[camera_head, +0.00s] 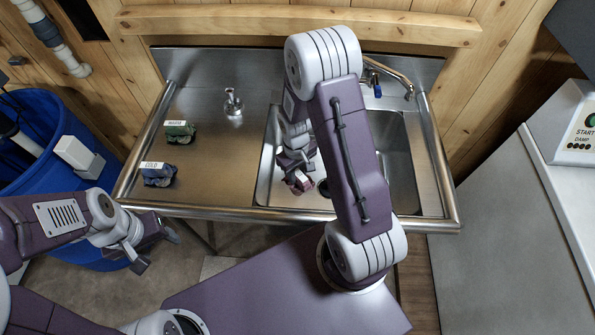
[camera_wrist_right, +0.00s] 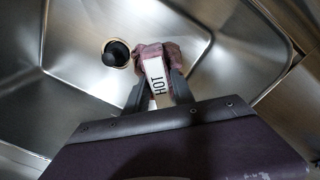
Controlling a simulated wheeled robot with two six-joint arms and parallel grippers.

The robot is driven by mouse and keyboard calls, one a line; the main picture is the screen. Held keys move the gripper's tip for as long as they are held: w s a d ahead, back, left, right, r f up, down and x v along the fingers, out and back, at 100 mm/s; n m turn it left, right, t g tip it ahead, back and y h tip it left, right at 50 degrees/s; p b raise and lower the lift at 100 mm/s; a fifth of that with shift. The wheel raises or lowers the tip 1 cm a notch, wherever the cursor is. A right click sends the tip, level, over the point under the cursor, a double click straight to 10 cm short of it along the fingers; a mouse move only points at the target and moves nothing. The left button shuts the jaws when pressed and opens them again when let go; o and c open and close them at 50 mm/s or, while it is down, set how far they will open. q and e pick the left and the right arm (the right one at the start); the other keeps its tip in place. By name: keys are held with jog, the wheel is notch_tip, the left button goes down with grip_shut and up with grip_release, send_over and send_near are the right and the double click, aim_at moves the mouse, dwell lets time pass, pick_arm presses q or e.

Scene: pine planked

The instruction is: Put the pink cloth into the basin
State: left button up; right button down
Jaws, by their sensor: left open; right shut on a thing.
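The pink cloth (camera_head: 302,184) is in my right gripper (camera_head: 294,168), over the left part of the steel basin (camera_head: 400,160). In the right wrist view the dusky pink cloth (camera_wrist_right: 174,52), with a white tag reading HOT, is pinched between the fingers of the gripper (camera_wrist_right: 157,88). It is beside the dark drain (camera_wrist_right: 117,52), and the bare basin (camera_wrist_right: 75,45) shows around it. I cannot tell whether it touches the basin floor. My left gripper (camera_head: 157,250) is open and empty, in front of the counter at left.
A green cloth (camera_head: 181,133) and a blue cloth (camera_head: 158,176) tagged COLD lie on the drainboard (camera_head: 215,165) left of the basin. A soap dispenser (camera_head: 233,103) stands behind them. The faucet (camera_head: 393,74) is at the back right. A blue bin (camera_head: 45,165) stands at left.

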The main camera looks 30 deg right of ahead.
notch_tip(320, 180, down, 16)
jog(key=b, duration=1.3)
jog(key=shift+f+b, duration=0.15)
jog(key=shift+b, duration=0.2)
jog(key=c, duration=1)
grip_release()
notch_tip(320, 180, up, 9)
jog(key=p, duration=0.2)
jog(key=shift+a+r+p, duration=0.15)
jog(key=shift+r+p, duration=0.05)
jog(key=shift+p, duration=0.15)
